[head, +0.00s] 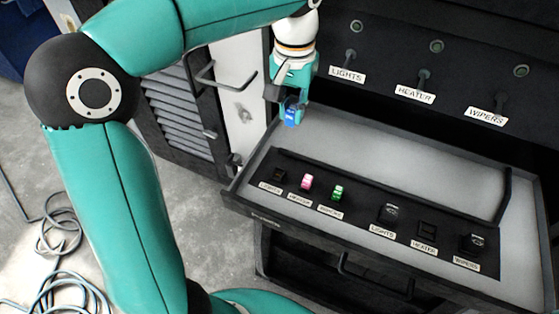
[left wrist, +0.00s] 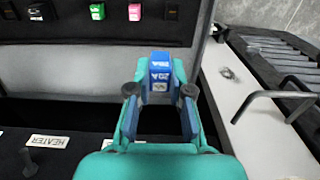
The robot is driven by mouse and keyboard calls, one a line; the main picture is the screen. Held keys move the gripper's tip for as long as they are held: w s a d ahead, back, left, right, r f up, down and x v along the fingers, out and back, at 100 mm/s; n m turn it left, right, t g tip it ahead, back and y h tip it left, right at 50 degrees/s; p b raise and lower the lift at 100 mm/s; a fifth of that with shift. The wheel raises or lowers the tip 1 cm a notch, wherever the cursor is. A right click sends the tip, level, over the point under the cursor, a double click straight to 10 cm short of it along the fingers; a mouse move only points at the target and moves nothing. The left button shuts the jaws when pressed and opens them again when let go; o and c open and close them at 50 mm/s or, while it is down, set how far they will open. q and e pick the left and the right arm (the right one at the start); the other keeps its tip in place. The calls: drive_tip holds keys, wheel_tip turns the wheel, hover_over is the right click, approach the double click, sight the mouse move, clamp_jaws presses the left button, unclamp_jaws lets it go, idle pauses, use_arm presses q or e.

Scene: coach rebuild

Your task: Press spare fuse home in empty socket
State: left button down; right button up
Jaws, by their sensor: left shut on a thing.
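My left gripper (head: 290,100) is shut on a blue fuse (head: 292,115), held in the air above the back left of the open drawer. In the left wrist view the blue fuse (left wrist: 160,72) stands out between the two fingertips. On the dark fuse panel (head: 360,218), a pink fuse (head: 306,182) and a green fuse (head: 338,193) sit in sockets. The socket (head: 279,175) left of the pink fuse, at a LIGHTS label, looks dark and empty. It also shows in the left wrist view (left wrist: 171,11). The held fuse is apart from the panel.
Further right on the panel are two blocks with light tops (head: 390,211) and a dark empty-looking HEATER seat (head: 427,229). Behind the drawer (head: 430,160), toggle switches carry LIGHTS, HEATER and WIPERS labels. A metal handle (head: 207,80) is left of the gripper. Cable (head: 62,245) lies on the floor.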

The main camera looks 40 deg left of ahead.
use_arm(q)
drive_tip(key=shift+s+a+f+b, duration=0.35)
drive_tip(key=shift+f+b, duration=0.4)
drive_tip(key=shift+f, duration=2.4)
drive_tip(key=shift+s+a+f+b, duration=0.2)
drive_tip(key=shift+a+f+b, duration=0.45)
drive_tip(key=shift+f, duration=2.5)
drive_tip(key=shift+s+a+f+b, duration=0.25)
drive_tip(key=shift+f+b, duration=0.65)
drive_tip(key=shift+f, duration=2.25)
drive_tip(key=shift+f+b, duration=0.45)
drive_tip(key=shift+b, duration=0.1)
drive_tip(key=c, duration=0.5)
unclamp_jaws()
